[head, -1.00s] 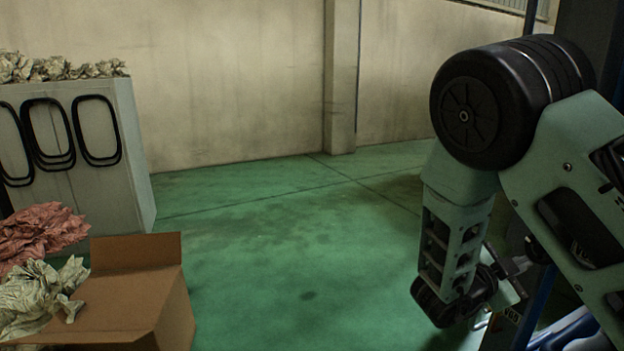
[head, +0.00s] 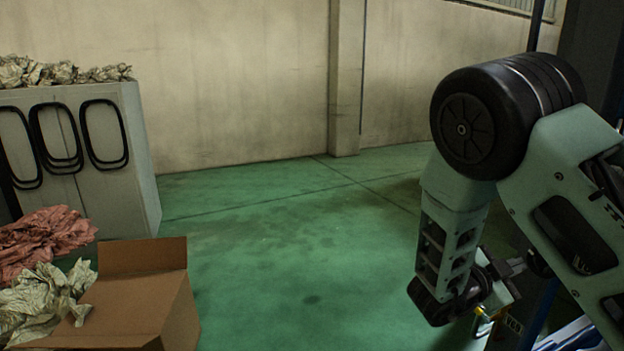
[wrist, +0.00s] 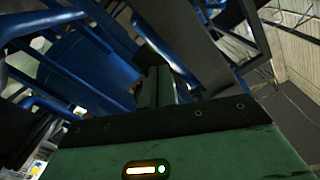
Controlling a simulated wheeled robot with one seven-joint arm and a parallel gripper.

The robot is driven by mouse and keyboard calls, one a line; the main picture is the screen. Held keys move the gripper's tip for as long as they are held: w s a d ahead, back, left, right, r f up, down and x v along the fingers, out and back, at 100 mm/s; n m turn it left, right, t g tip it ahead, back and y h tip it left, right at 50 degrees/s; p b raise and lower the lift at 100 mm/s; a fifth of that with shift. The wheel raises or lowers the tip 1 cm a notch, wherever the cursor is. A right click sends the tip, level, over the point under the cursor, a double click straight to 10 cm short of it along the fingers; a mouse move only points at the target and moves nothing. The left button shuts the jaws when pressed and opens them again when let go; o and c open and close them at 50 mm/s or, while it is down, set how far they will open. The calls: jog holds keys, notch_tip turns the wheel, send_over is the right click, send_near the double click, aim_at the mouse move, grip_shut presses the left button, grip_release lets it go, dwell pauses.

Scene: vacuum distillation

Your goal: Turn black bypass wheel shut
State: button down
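I cannot make out the black bypass wheel in either view. In the head view my arm bends down at the right, and its wrist end hangs low near blue pipework, partly cut off by the arm links. In the wrist view my gripper (wrist: 163,86) points toward a tangle of blue frame bars (wrist: 95,60). Its fingers look dark and close together, but the picture is too dark to tell whether they are apart or hold anything. A small labelled tag (head: 513,325) and a yellow piece (head: 482,325) show beside my wrist in the head view.
An open cardboard box (head: 140,300) stands at lower left, beside crumpled red paper (head: 45,240) and pale paper (head: 40,300). A grey cabinet (head: 140,150) with black loops stands behind. The green floor (head: 290,240) in the middle is clear up to the wall.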

jog(key=shift+w+r, duration=0.1)
jog(key=shift+w, duration=0.05)
dwell(0.5)
jog(key=p+v, duration=0.1)
jog(key=v, duration=0.5)
jog(key=shift+w, duration=0.2)
jog(key=shift+a+f, duration=0.15)
jog(key=shift+f, duration=0.15)
jog(key=d+m+b, duration=0.5)
jog(key=d+m, duration=0.1)
jog(key=shift+w+f+b, duration=0.35)
jog(key=shift+b, duration=0.05)
dwell(0.4)
jog(key=shift+s+d+r, duration=0.1)
jog(key=shift+d+r, duration=0.05)
dwell(0.7)
